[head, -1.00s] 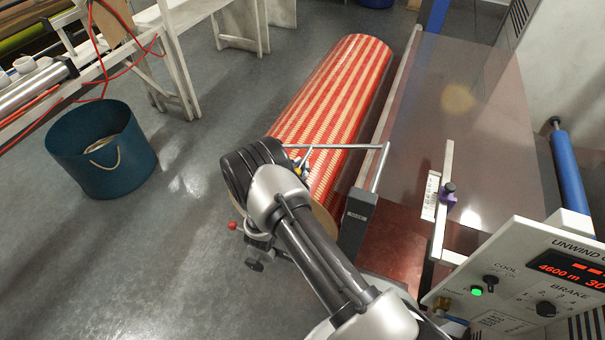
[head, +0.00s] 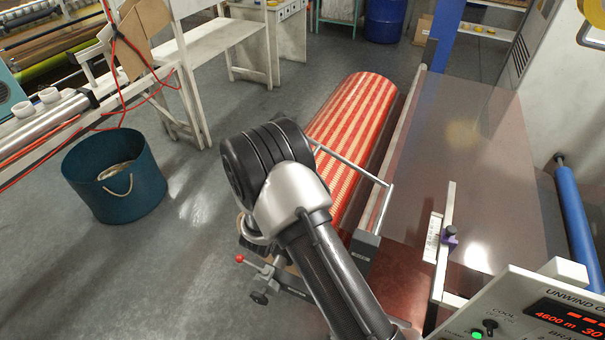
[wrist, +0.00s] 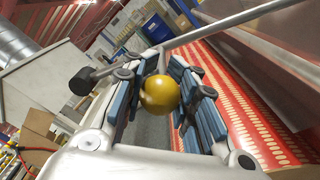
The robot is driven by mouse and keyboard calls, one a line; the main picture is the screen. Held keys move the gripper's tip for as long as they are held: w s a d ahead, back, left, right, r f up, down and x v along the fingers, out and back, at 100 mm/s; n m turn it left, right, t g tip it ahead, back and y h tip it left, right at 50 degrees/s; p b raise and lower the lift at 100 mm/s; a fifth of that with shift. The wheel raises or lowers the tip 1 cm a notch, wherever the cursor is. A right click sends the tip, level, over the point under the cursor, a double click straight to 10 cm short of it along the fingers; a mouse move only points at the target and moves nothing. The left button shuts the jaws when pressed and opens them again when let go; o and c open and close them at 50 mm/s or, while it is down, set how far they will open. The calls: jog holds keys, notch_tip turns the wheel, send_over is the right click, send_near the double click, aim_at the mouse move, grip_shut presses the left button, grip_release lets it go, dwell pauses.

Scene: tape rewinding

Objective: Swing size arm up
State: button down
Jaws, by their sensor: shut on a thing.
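The size arm (head: 352,168) is a thin grey metal rod above the red and cream striped roll (head: 352,112). In the head view it slopes up to the left from its bend near the dark bracket (head: 365,246). Its rod also crosses the top of the wrist view (wrist: 225,22). A yellow ball knob (wrist: 159,95) sits between the blue-grey finger pads of my gripper (wrist: 165,80), which is shut on it. In the head view my wrist hides the gripper, the knob and the left end of the rod.
A control panel (head: 535,305) stands at front right, by a ruler on an upright bar (head: 432,238). A blue roller (head: 580,220) is at far right. A teal bucket (head: 115,180) and white tables (head: 215,55) stand left. The floor between is clear.

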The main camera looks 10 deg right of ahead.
jog(key=shift+r, duration=0.35)
jog(key=shift+r, duration=0.1)
jog(key=c, duration=1.6)
grip_release()
jog(key=shift+d, duration=0.1)
jog(key=o, duration=0.4)
jog(key=shift+s+d, duration=0.1)
jog(key=shift+s+a, duration=0.4)
jog(key=v, duration=1.1)
